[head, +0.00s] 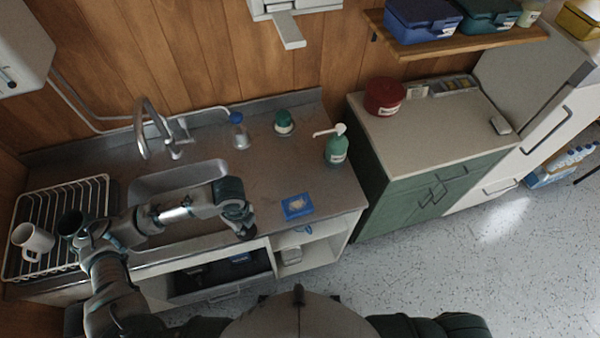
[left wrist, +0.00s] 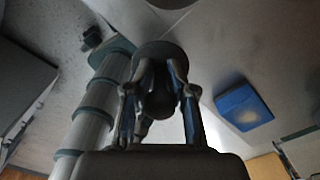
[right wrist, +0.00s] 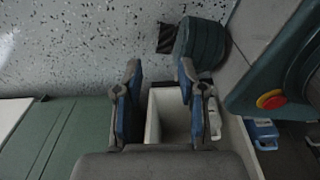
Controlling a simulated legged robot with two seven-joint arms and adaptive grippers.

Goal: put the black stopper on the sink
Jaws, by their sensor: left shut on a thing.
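The steel sink basin (head: 178,176) is set in the counter on the left of the head view, below the tap. My left gripper (head: 243,226) is above the counter's front part, to the right of the basin. In the left wrist view my left gripper is shut on the round black stopper (left wrist: 158,52), whose dark disc shows beyond the fingertips. The stopper is not clear in the head view, where the gripper hides it. My right gripper (right wrist: 158,75) is open and empty in the right wrist view, and out of sight in the head view.
The tap (head: 160,130) rises behind the basin. A dish rack (head: 92,195) with a white mug (head: 33,240) stands left. An open shelf (head: 325,250) lies below the counter.

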